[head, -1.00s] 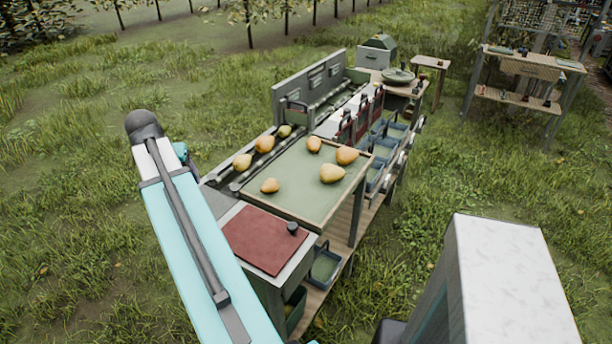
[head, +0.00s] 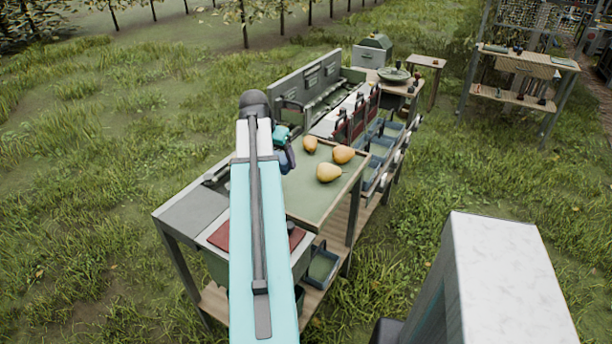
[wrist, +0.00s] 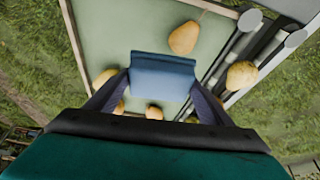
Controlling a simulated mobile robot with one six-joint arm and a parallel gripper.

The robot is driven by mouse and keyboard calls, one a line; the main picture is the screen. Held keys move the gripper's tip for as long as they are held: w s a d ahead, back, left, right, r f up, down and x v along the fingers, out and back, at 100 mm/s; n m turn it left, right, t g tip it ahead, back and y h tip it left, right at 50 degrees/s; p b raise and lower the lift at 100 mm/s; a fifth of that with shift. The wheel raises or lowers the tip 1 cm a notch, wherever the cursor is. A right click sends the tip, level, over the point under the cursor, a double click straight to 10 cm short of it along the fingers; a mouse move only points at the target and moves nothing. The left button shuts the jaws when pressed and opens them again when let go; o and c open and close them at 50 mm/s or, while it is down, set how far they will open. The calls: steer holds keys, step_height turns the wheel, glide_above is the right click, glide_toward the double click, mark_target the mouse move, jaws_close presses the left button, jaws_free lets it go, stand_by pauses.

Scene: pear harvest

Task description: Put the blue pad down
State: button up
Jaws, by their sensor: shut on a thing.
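My gripper (wrist: 160,88) is shut on the blue pad (wrist: 163,72), which sits between its two fingers in the wrist view. The pad is held over the green wood-rimmed sorting tray (head: 318,203), which also fills much of the wrist view (wrist: 120,28). I cannot tell how high the pad is or whether it touches the tray. In the head view my arm hides most of my gripper and the tray's left side; the gripper end (head: 284,152) shows just right of the arm.
Pears lie on the tray, among them one at its right edge (head: 343,154) and one near its middle (head: 328,172). Another pear (wrist: 241,75) lies by the grey rails. A red mat (head: 220,236) is partly hidden by my arm. Blue bins (head: 382,146) line the right side.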

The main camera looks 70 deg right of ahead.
steer(key=shift+m, duration=0.6)
steer(key=s+f, duration=0.1)
steer(key=s, duration=0.1)
steer(key=s+d+f, duration=0.1)
steer(key=s+f, duration=0.1)
steer(key=s+d+f+b, duration=0.1)
steer(key=s+f, duration=0.1)
steer(key=shift+s+f, duration=0.2)
steer(key=shift+f, duration=0.05)
steer(key=w+d+p, duration=0.1)
steer(key=w+d, duration=0.2)
steer(key=d, duration=0.1)
steer(key=w+d+f+p, duration=0.1)
steer(key=w+d+p, duration=0.1)
steer(key=w+d, duration=0.1)
steer(key=w+d+p, duration=0.1)
steer(key=w+d, duration=0.2)
steer(key=d, duration=0.2)
steer(key=shift+w+d+f, duration=0.2)
steer(key=shift+w+d, duration=0.1)
steer(key=shift+w, duration=0.15)
steer(key=shift+f+p, duration=0.1)
steer(key=shift+p, duration=0.2)
steer(key=shift+f+p, duration=0.8)
steer(key=shift+f, duration=0.9)
steer(key=shift+f, duration=0.15)
